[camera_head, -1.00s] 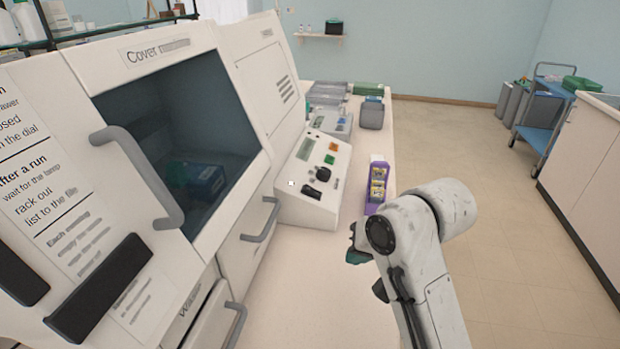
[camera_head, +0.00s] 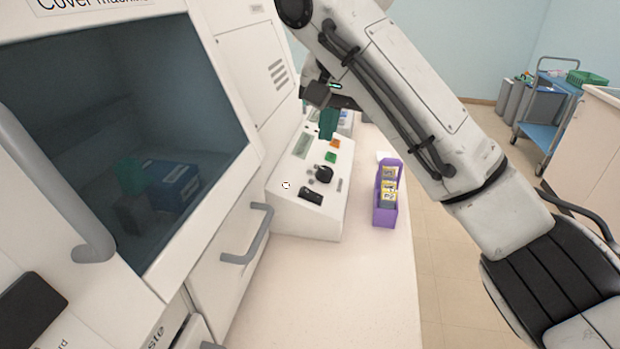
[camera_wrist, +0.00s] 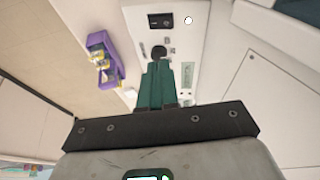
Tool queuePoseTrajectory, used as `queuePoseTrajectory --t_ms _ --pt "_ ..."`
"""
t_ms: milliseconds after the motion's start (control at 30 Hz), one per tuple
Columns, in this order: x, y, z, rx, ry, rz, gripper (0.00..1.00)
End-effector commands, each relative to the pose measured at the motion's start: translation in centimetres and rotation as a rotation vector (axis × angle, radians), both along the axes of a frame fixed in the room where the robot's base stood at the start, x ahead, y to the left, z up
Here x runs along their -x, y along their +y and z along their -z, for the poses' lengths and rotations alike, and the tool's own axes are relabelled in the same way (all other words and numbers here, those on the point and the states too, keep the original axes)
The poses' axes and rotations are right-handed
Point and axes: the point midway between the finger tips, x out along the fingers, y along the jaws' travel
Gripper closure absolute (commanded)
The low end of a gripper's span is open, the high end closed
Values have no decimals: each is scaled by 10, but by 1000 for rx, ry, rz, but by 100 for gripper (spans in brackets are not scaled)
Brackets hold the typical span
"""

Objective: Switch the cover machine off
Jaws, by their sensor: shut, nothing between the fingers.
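The cover machine (camera_head: 228,30) is a white cabinet with a dark window at left. Its sloped control panel (camera_head: 282,206) carries a small screen (camera_head: 302,146), an orange button (camera_head: 335,143), a green button (camera_head: 330,157), a black dial (camera_head: 324,174) and a black rocker switch (camera_head: 311,195). My gripper (camera_head: 327,136) is shut and empty, its teal fingers pointing down over the panel's far end. In the wrist view the closed fingertips (camera_wrist: 158,64) show just below the dial (camera_wrist: 158,51), with the switch (camera_wrist: 160,20) beyond it. The fingers hide the coloured buttons there. Contact cannot be told.
A purple rack (camera_head: 385,213) with yellow-labelled items stands on the counter right of the panel. Drawer handles (camera_head: 250,240) stick out from the machine's front. The front counter (camera_head: 330,290) is clear. A blue trolley (camera_head: 540,135) stands far right.

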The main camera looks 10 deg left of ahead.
Motion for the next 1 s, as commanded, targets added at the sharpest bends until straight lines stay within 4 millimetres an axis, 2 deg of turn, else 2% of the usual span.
queuePoseTrajectory --t_ms 167,333,800,1000 --pt "-1 0 2 0 0 0 100" --pt "-5 2 16 1 1 0 100" --pt "-30 16 99 2 1 -1 100" --pt "-30 29 121 1 -1 -3 100"
